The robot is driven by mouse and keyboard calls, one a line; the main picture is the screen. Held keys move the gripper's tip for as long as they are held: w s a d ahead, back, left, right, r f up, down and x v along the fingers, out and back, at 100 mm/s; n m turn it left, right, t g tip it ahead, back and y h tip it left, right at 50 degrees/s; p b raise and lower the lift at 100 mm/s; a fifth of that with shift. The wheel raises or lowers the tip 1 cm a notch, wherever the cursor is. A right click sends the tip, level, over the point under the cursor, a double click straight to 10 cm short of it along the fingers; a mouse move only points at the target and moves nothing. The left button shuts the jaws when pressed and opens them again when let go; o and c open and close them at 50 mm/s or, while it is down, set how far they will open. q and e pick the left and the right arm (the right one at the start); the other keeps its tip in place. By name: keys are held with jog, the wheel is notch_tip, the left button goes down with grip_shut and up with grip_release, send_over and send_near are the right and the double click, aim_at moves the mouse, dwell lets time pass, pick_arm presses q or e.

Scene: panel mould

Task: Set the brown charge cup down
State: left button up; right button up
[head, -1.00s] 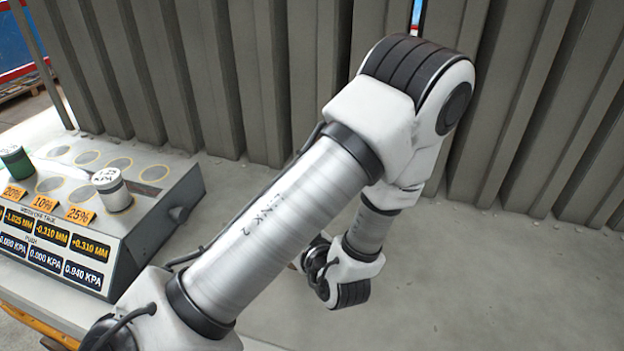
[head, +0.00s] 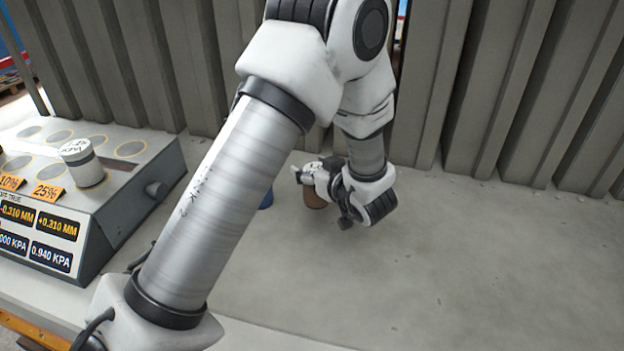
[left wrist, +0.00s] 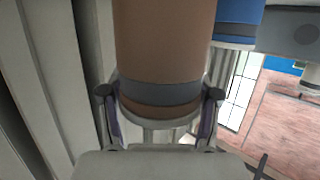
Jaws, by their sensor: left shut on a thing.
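The brown charge cup (head: 315,197) shows in the head view below my left gripper (head: 306,174), partly hidden by it. In the left wrist view the brown cup (left wrist: 165,40) fills the upper middle, with a grey band near its end. The two fingers of my left gripper (left wrist: 159,102) are shut on it, one on each side. Whether the cup touches the grey bench (head: 440,280) or hangs just above it, I cannot tell. My right gripper is not in view.
A blue cup (head: 266,199) stands close to the left of the brown cup, mostly hidden by my left arm. A console (head: 125,190) with a white cup (head: 82,163) and displays stands at left. Corrugated grey panels (head: 500,90) rise behind. The bench at right is clear.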

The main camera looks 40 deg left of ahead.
pick_arm(q)
jog(key=shift+w+f, duration=0.1)
jog(key=shift+f, duration=1.7)
jog(key=o, duration=1.5)
jog(key=shift+f, duration=0.1)
